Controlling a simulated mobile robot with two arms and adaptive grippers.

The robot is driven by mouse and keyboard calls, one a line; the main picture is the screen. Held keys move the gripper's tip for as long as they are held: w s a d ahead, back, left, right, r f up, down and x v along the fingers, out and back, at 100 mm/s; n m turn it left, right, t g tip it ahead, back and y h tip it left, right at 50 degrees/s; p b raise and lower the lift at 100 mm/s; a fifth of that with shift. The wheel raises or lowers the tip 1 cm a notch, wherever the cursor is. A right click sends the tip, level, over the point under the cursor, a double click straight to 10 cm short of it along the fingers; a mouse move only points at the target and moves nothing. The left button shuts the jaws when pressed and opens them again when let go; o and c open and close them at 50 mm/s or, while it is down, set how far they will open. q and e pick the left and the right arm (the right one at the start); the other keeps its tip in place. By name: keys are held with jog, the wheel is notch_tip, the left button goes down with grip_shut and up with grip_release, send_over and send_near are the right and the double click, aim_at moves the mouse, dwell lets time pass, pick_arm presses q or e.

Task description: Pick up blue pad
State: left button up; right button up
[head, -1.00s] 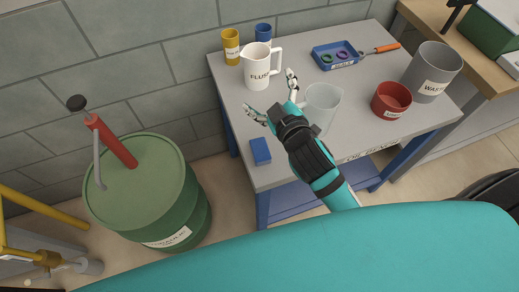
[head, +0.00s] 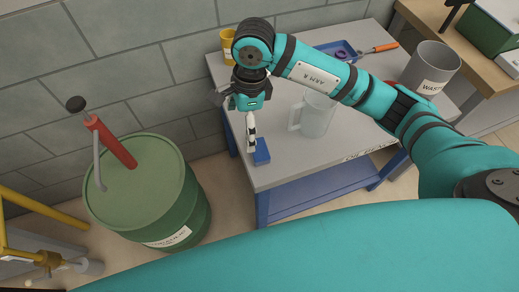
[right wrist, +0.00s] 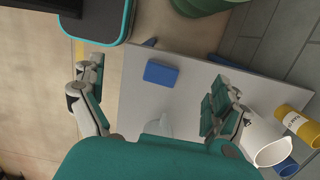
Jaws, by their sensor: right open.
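The blue pad (head: 262,151) lies flat near the left front edge of the grey table (head: 290,170). My right gripper (head: 251,132) points down just above and beside the pad, and its finger overlaps the pad's back-left side in the head view. In the right wrist view the pad (right wrist: 161,74) shows in the gap between the two spread fingers of the open, empty right gripper (right wrist: 155,80). The pad is still on the table and no finger visibly grips it. My left gripper is not in view.
A clear jug (head: 317,115) stands right of the pad. A grey waste bin (head: 431,70) is at the right. A green drum (head: 148,190) stands left of the table.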

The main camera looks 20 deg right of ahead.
jog(key=d+h, duration=0.1)
jog(key=d, duration=0.2)
jog(key=p, duration=0.4)
send_over(259, 151)
jog(key=shift+h, duration=0.4)
jog(key=f, duration=0.7)
jog(key=a+f, duration=0.1)
jog(key=f, duration=0.3)
jog(key=shift+w+f, duration=0.1)
jog(key=shift+f, duration=0.1)
jog(key=shift+w+f, duration=0.1)
jog(key=shift+f, duration=0.45)
jog(key=f+p, duration=0.1)
jog(key=f, duration=0.2)
jog(key=shift+w+a+f+p, duration=0.15)
jog(key=shift+a+f+p, duration=0.05)
jog(key=shift+f+p, duration=0.15)
jog(key=shift+f, duration=0.4)
jog(key=c, duration=0.9)
